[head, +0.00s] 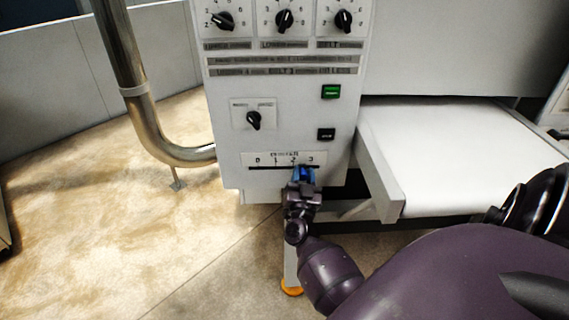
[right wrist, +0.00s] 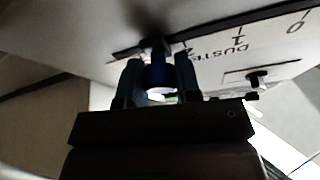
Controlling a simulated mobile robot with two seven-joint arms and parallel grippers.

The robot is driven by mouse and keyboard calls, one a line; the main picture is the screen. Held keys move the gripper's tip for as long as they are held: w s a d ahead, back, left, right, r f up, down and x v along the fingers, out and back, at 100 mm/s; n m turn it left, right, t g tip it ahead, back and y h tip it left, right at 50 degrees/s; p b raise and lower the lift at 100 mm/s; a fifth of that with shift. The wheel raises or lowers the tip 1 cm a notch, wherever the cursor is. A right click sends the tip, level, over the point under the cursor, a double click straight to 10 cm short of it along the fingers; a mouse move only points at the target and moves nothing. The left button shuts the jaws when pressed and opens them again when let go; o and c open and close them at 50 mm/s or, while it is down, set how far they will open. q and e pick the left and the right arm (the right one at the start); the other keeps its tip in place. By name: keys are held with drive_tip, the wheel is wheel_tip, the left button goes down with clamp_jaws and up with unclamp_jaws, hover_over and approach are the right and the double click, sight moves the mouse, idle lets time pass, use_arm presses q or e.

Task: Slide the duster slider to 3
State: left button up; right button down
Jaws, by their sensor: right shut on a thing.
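The duster slider's scale (head: 284,160), marked 0 to 3, is low on the front of the white control panel. Its dark slot (head: 268,168) runs left to right below the numbers. My right gripper (head: 304,174) is shut on the slider knob, which it mostly hides in the head view; the fingertips are between the 2 and 3 marks. In the right wrist view the dark knob (right wrist: 155,72) is between the two fingers of the gripper (right wrist: 158,78), beyond the upside-down 0 and 1 marks. My left gripper is not in view.
Above the slider are a black rotary switch (head: 254,120), a green button (head: 331,92), a black button (head: 326,135) and several dials along the top. A white conveyor belt (head: 450,160) is to the right. A metal pipe (head: 136,90) stands left. Open floor lies at lower left.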

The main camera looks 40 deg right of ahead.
drive_tip(key=shift+s+d, duration=1)
drive_tip(key=shift+d, duration=0.1)
drive_tip(key=c, duration=0.8)
unclamp_jaws()
drive_tip(key=shift+s+d, duration=0.1)
drive_tip(key=shift+d, duration=0.05)
approach(314, 162)
drive_tip(key=v, duration=0.5)
drive_tip(key=shift+d, duration=0.1)
